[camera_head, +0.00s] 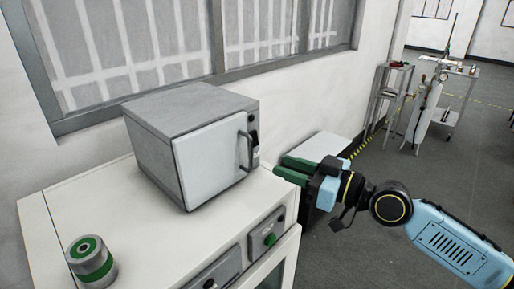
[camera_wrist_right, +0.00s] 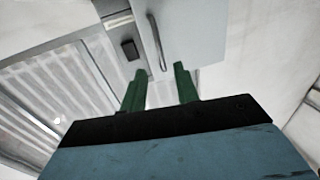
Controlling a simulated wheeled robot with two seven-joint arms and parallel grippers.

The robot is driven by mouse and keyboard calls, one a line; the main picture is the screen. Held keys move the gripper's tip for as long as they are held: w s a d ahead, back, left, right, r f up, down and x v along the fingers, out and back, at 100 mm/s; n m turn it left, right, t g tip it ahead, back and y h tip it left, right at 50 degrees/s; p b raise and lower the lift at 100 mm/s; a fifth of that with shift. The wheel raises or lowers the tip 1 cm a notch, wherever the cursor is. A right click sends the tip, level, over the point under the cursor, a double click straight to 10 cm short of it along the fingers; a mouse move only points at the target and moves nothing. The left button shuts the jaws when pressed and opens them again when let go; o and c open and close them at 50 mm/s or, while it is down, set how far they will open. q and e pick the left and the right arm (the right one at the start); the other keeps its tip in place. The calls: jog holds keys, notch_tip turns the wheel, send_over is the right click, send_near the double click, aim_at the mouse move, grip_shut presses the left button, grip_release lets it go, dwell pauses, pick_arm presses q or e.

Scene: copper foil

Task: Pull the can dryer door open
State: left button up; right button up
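The can dryer (camera_head: 165,104) is a grey box on a white cabinet. Its pale front door (camera_head: 205,165) looks closed. A dark vertical handle (camera_head: 247,152) is at the door's right side. My right gripper (camera_head: 281,167) is to the right of the handle, its green fingers apart and pointing at it. In the right wrist view, the handle (camera_wrist_right: 157,44) runs just beyond the gap between the fingertips (camera_wrist_right: 161,69). The fingers look empty, and contact with the handle cannot be seen. My left gripper is in neither view.
A green-banded metal can (camera_head: 91,262) stands on the white cabinet top (camera_head: 150,240) at front left. A lower white-topped unit (camera_head: 322,147) is behind my right gripper. A wall with a window backs the dryer. Shelving and a gas cylinder (camera_head: 424,110) stand far right.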

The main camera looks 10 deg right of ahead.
aim_at(223, 164)
jog(key=p+x, duration=0.2)
jog(key=x, duration=0.6)
jog(key=shift+w, duration=0.1)
jog(key=shift+c, duration=0.3)
grip_shut()
